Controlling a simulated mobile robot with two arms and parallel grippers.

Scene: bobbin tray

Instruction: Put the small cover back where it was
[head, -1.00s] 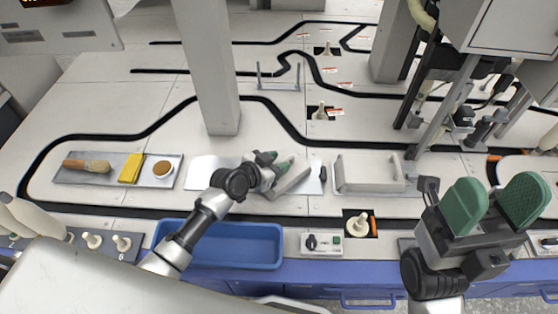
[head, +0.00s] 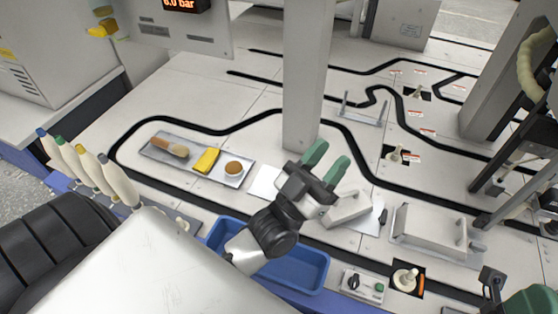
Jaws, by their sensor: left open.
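A small grey metal cover (head: 348,207) lies on a white sheet (head: 265,181) on the table, tilted in the picture. My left gripper (head: 327,162) has green fingers, is open and empty, and stands just above and left of the cover, partly hiding its left end. A larger grey cover or bracket (head: 425,240) with a raised handle sits on a plate to the right. My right gripper (head: 532,300) shows only as a green piece at the lower right corner; its jaws are cut off.
A grey tray (head: 180,162) holds a brush, a yellow cloth and a round tin. A blue bin (head: 312,272) is at the front edge. Dark openings with pale bobbins (head: 405,279) are in the table. A column (head: 303,80) rises behind my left gripper.

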